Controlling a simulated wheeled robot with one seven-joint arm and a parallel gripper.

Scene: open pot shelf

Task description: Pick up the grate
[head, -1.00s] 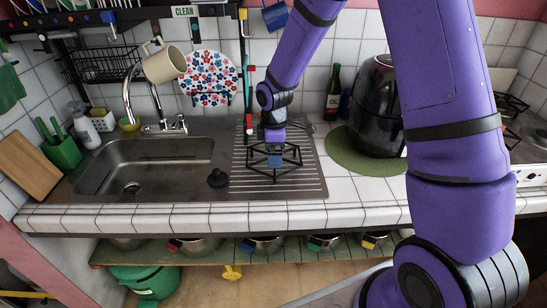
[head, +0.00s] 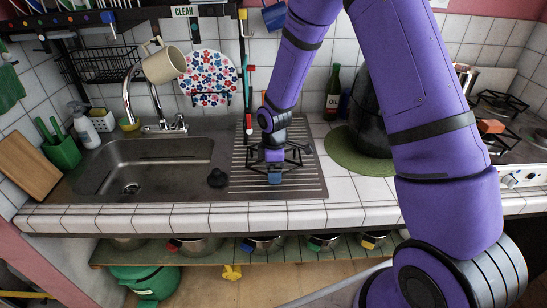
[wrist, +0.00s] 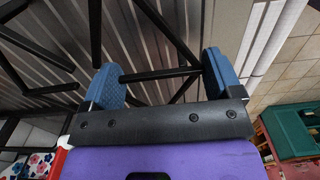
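The black metal grate (head: 294,156) lies on the ribbed drainboard right of the sink, partly hidden behind my gripper. My gripper (head: 274,180) points down at the grate's near side. In the wrist view my gripper (wrist: 160,78) has its two blue finger pads wide apart. A dark bar of the grate (wrist: 160,74) crosses the gap between the pads. Other bars spread beyond them. I cannot tell whether either pad touches the grate.
A dark appliance (head: 368,125) stands on a green mat (head: 352,158) at right, partly behind my arm. An oil bottle (head: 333,95) stands at the back. Pots fill the shelf below.

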